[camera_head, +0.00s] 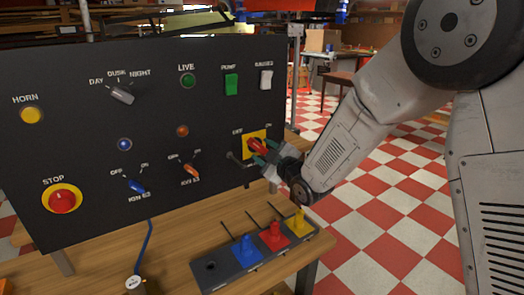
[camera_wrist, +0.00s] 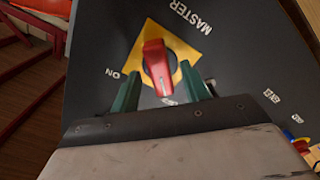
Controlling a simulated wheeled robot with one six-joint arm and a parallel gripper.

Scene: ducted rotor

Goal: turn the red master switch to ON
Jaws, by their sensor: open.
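The red master switch (camera_head: 256,146) sits on a yellow plate (camera_head: 247,137) at the lower right of the dark panel, with OFF marked at its left and ON at its right in the head view. In the wrist view the red handle (camera_wrist: 157,66) stands over the yellow plate (camera_wrist: 182,48), near the MASTER lettering, with ON at left. My gripper (camera_wrist: 161,86) is open, its green fingers on either side of the handle's near end, with visible gaps. In the head view my gripper (camera_head: 267,157) comes from the right and partly hides the switch.
The panel (camera_head: 75,130) also has a STOP button (camera_head: 62,200), a blue IGN switch (camera_head: 136,186), an orange switch (camera_head: 190,169) and a green PUMP rocker (camera_head: 231,84). Below, a tray (camera_head: 240,281) holds blue, red and yellow pieces on the wooden bench. Open checkered floor lies right.

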